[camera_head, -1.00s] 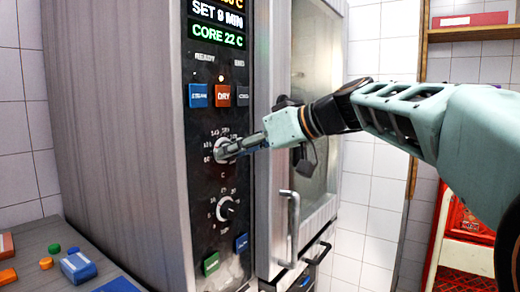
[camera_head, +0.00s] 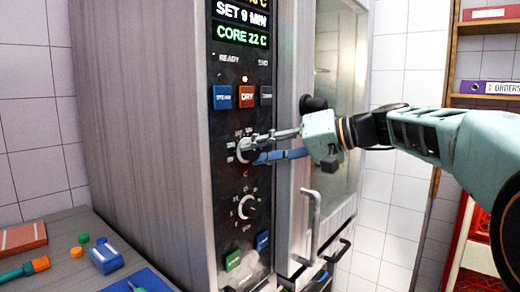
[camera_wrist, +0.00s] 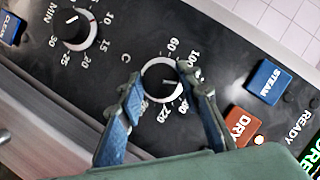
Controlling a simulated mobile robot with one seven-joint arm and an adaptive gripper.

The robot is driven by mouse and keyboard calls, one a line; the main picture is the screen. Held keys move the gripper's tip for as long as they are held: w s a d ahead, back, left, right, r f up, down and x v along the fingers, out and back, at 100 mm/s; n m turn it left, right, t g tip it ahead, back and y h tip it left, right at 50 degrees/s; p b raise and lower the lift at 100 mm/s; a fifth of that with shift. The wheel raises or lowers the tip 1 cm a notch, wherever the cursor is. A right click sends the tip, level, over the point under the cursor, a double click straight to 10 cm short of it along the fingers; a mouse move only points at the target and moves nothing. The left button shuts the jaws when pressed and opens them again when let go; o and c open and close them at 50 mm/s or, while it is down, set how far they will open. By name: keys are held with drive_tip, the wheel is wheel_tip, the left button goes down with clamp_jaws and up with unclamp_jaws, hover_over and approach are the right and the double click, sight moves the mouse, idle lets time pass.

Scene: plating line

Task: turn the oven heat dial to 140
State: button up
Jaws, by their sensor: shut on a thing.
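The heat dial, marked C, is a round knob with a white rim and dark face on the oven's black control panel. It shows in the head view (camera_head: 241,151) and the wrist view (camera_wrist: 160,78). My gripper (camera_head: 254,151) is shut on it, one finger on each side, as the wrist view also shows (camera_wrist: 161,84). The dial's white mark points right and slightly down in the wrist view, toward the finger between 100 and 180. That finger hides the scale there, so I cannot read the exact setting.
The minute dial (camera_head: 247,207) is below the heat dial. STEAM (camera_head: 222,97) and DRY (camera_head: 246,96) buttons are above it. The oven door handle (camera_head: 312,222) stands out at the right. A counter with small coloured items (camera_head: 105,257) is at the lower left.

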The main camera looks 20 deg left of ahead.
drive_tip(key=shift+a+r, duration=0.15)
drive_tip(key=shift+r, duration=0.05)
idle(0.3)
drive_tip(key=o, duration=1)
drive_tip(key=shift+c, duration=0.2)
drive_tip(key=shift+o, duration=1)
drive_tip(key=shift+a+f, duration=0.1)
drive_tip(key=shift+f, duration=0.05)
drive_tip(key=v, duration=1.2)
